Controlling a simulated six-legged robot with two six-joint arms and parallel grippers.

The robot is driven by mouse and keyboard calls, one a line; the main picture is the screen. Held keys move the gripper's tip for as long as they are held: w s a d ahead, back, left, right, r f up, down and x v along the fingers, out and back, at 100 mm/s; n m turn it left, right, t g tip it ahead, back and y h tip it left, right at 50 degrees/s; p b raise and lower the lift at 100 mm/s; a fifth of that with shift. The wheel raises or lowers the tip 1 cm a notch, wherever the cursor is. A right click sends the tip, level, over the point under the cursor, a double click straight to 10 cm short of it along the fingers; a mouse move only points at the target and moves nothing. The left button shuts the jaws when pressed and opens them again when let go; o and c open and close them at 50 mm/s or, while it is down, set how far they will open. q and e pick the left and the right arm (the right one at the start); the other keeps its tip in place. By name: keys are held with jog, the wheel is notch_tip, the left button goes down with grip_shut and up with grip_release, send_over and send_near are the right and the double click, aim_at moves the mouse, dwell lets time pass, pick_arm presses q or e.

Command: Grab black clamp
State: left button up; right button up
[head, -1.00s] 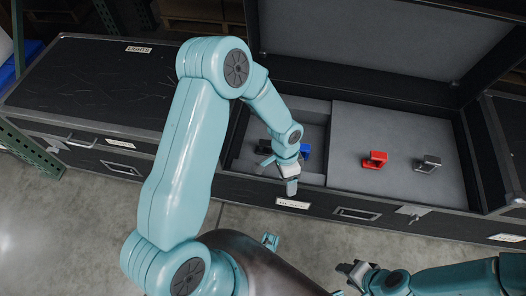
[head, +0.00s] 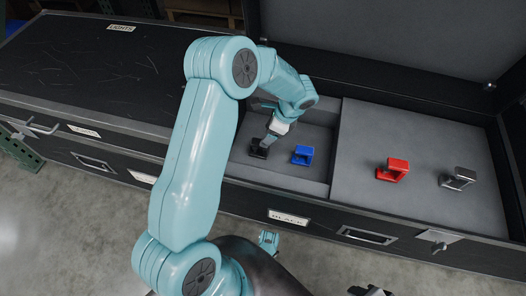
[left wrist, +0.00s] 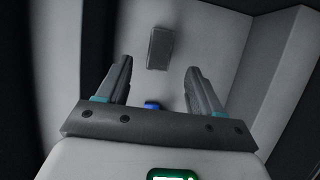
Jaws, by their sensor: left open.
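The black clamp (head: 259,150) stands on the grey floor of the left compartment of the open case, left of the blue clamp (head: 302,155). My left gripper (head: 269,137) is just above and beside the black clamp in the head view; I cannot tell whether it touches. In the left wrist view my left gripper (left wrist: 158,75) is open, with nothing between its fingers. A dark grey block (left wrist: 160,48), probably the black clamp, lies beyond the fingertips. A bit of the blue clamp shows near the gripper's base (left wrist: 152,105). My right gripper (head: 370,290) is cut off at the bottom edge.
A red clamp (head: 392,169) and a grey clamp (head: 458,178) stand in the right compartment. A divider (head: 334,140) separates the compartments. The raised lid (head: 390,45) stands behind, and the front wall carries a BLACK label (head: 288,217). A closed dark case (head: 80,70) stands at the left.

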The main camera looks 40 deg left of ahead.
pick_arm(q)
jog(key=x, duration=0.2)
jog(key=shift+f, duration=0.35)
jog(key=shift+s+a+f+b, duration=0.15)
jog(key=shift+f+b, duration=0.3)
jog(key=shift+b, duration=0.1)
jog(key=b+x, duration=0.2)
jog(key=x, duration=0.2)
jog(key=shift+f, duration=0.3)
jog(key=shift+r, duration=0.1)
pick_arm(e)
jog(key=shift+t, duration=0.3)
jog(key=f, duration=0.2)
jog(key=w+f, duration=0.1)
jog(key=shift+w+d+f, duration=0.1)
jog(key=shift+d+f, duration=0.2)
jog(key=shift+f, duration=0.1)
pick_arm(q)
grip_shut()
